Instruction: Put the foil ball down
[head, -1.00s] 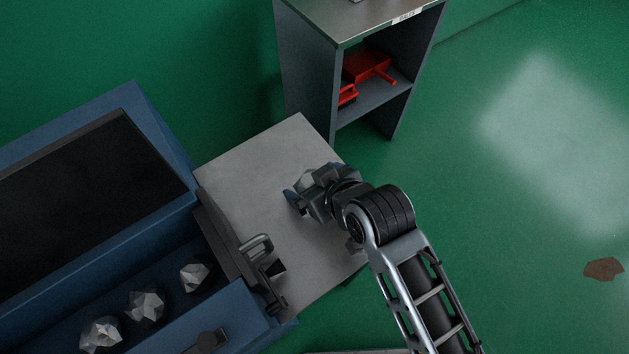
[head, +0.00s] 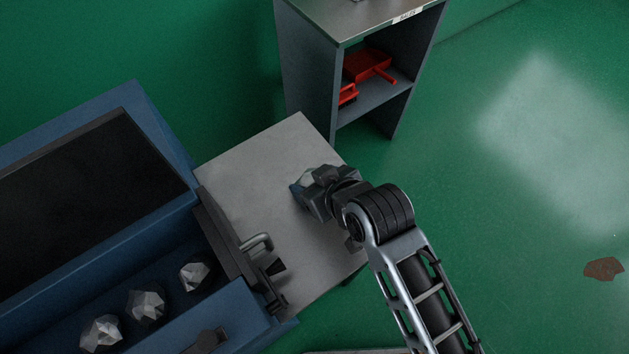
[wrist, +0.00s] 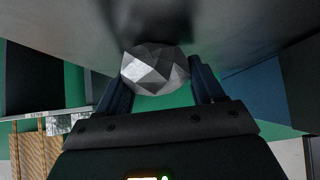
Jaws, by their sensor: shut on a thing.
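A faceted silver foil ball (wrist: 155,68) sits between the two blue fingers of my gripper (wrist: 160,82) in the wrist view, and they are shut on it. In the head view my gripper (head: 298,187) is over the middle of a grey tabletop (head: 250,165). There the ball (head: 305,177) shows only as a small pale patch, mostly hidden by the gripper. In the wrist view the ball is close to the grey surface; I cannot tell whether it touches.
A blue unit with a dark trough (head: 165,328) holds three foil balls (head: 147,305) at lower left. A clamp-like fitting with a handle (head: 258,243) stands at the table's left edge. A grey shelf (head: 310,75) with a red dustpan (head: 367,65) stands behind. The tabletop's far part is clear.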

